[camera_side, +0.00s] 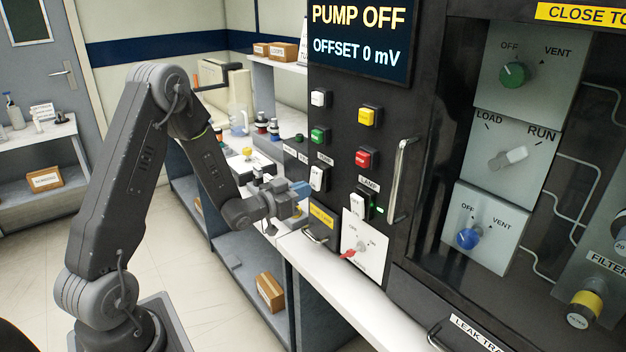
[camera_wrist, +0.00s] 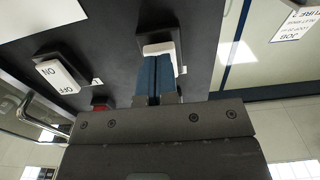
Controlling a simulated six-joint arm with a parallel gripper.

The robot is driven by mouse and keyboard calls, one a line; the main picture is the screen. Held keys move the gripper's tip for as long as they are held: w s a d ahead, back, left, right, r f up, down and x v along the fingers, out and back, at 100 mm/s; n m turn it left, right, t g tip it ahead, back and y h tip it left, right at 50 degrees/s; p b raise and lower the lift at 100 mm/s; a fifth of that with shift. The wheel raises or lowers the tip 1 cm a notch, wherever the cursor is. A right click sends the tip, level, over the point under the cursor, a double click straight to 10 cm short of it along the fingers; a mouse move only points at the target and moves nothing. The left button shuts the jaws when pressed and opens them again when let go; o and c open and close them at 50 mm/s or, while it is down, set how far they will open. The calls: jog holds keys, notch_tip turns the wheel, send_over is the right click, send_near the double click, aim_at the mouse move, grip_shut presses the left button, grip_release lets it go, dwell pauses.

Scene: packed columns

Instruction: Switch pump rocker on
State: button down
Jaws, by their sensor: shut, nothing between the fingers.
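The screen (camera_side: 360,40) at the top of the dark panel reads PUMP OFF. A white rocker (camera_side: 318,178) sits low at the panel's left; the small label above it is too blurred to read surely. My gripper (camera_side: 304,188) is shut and empty, its blue fingertips just left of this rocker. In the wrist view the shut fingertips (camera_wrist: 155,62) lie over a white rocker (camera_wrist: 160,48) and hide part of it; I cannot tell whether they touch. A second rocker (camera_side: 363,206), under a LAMP label, is further right; it shows ON and OFF marks in the wrist view (camera_wrist: 62,75).
Green (camera_side: 319,135), white (camera_side: 319,98), yellow (camera_side: 369,116) and red (camera_side: 367,158) buttons are above. A vertical handle (camera_side: 402,180) stands out at right. Below are a yellow-labelled drawer (camera_side: 321,218) and a plate with a red-tipped knob (camera_side: 360,248). Open room lies left of the panel.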

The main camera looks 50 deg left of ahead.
jog(key=shift+w, duration=0.75)
dwell(0.3)
jog(key=s, duration=0.7)
dwell(0.6)
